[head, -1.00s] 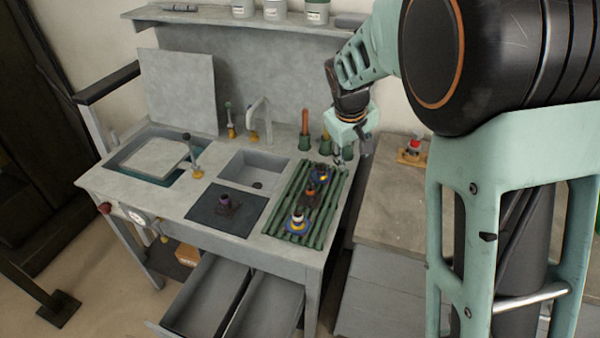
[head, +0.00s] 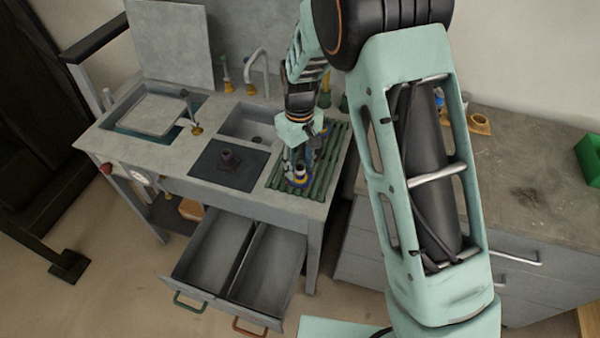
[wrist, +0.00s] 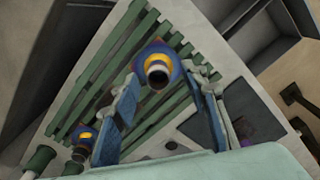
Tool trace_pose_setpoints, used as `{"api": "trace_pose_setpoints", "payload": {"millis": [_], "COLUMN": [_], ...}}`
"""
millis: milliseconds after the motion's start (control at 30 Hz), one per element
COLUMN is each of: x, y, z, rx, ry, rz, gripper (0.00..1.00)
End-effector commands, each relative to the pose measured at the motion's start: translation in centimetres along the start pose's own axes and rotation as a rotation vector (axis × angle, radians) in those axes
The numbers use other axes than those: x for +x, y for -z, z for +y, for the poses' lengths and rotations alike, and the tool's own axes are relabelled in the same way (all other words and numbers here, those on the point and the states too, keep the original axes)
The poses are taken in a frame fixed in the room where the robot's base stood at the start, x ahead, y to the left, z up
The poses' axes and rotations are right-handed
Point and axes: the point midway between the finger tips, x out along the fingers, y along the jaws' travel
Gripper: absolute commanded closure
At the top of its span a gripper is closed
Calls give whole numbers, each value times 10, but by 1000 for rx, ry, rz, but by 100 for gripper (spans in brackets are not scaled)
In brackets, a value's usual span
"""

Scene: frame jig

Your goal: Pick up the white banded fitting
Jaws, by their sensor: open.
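The white banded fitting (head: 300,179) stands near the front end of the green slatted rack (head: 325,172), partly hidden by my gripper in the head view. In the wrist view the fitting (wrist: 157,68) has a blue and yellow base, a pale band and a dark top. My gripper (head: 299,160) is open above it. In the wrist view its two blue fingers (wrist: 163,88) appear on either side of the fitting, with gaps between. Whether the fingertips reach down to its height is unclear.
Another blue and yellow fitting (wrist: 86,134) stands farther along the rack. A purple-topped fitting (head: 228,157) sits on the dark mat (head: 208,172). The sink (head: 237,122) lies behind the mat. An open drawer (head: 215,250) juts out below the bench.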

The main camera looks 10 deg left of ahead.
Motion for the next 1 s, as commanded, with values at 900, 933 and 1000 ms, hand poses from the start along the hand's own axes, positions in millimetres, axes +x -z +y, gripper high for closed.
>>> {"api": "trace_pose_setpoints", "payload": {"millis": [900,933,1000], "x": [30,30,30], "y": [-2,-2,-2], "z": [3,3,3], "rx": [1,1,1], "ry": [-1,-1,-1], "rz": [0,0,1], "gripper": [100,100,100]}}
